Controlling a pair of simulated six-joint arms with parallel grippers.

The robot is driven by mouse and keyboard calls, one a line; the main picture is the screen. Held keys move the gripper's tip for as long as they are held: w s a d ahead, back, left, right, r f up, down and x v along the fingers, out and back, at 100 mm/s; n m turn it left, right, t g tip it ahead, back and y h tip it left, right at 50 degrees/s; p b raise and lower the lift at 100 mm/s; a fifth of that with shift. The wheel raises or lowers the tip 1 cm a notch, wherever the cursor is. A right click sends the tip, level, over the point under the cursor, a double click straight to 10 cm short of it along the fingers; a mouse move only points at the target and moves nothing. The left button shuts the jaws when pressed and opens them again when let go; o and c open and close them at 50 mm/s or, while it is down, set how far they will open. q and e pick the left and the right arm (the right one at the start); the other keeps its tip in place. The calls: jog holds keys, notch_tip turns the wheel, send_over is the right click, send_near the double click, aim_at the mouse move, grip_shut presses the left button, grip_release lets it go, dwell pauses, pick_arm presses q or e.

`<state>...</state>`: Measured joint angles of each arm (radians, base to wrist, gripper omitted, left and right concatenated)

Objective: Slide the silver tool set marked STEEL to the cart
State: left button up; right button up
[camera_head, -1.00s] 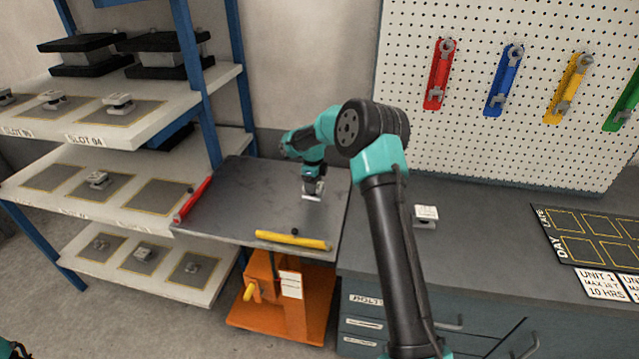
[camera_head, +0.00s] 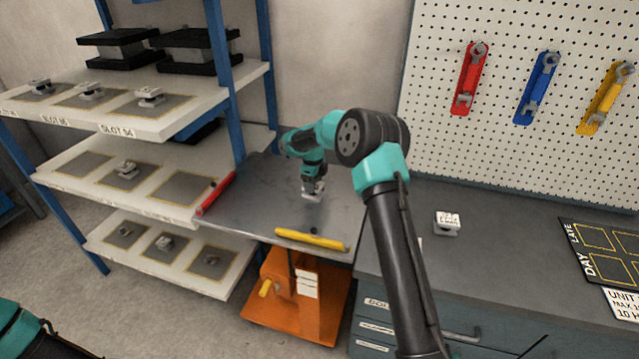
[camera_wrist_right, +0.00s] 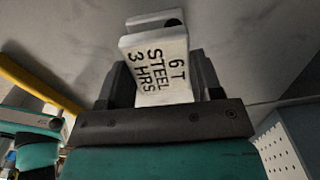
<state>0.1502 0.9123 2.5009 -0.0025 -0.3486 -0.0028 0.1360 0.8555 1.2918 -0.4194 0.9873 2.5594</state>
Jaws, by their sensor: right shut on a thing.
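The tool set marked STEEL (camera_wrist_right: 158,62) shows in the right wrist view as a pale silver block lettered "6 T STEEL 3 HRS". My right gripper (camera_wrist_right: 158,85) is shut on it, one finger on each side. In the head view my right gripper (camera_head: 313,184) reaches down over the grey top of the cart (camera_head: 260,215), with the silver tool set (camera_head: 312,196) under its fingers. I cannot tell whether the tool set touches the cart top. The cart has an orange base (camera_head: 300,305). My left gripper is out of view; only part of my left arm shows at the lower left.
A red bar (camera_head: 216,194) and a yellow bar (camera_head: 312,240) edge the cart top. A shelf (camera_head: 150,205) with several small silver blocks stands left. Another marked block (camera_head: 447,223) sits on the workbench (camera_head: 490,260) at right. The middle of the cart top is mostly clear.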

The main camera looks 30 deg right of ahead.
jog(key=shift+w+a, duration=0.75)
jog(key=shift+a, duration=0.45)
jog(key=shift+w+a, duration=0.8)
jog(key=shift+a, duration=0.35)
jog(key=shift+w+a, duration=0.75)
jog(key=shift+a, duration=0.45)
jog(key=o, duration=1)
jog(key=shift+r, duration=2.5)
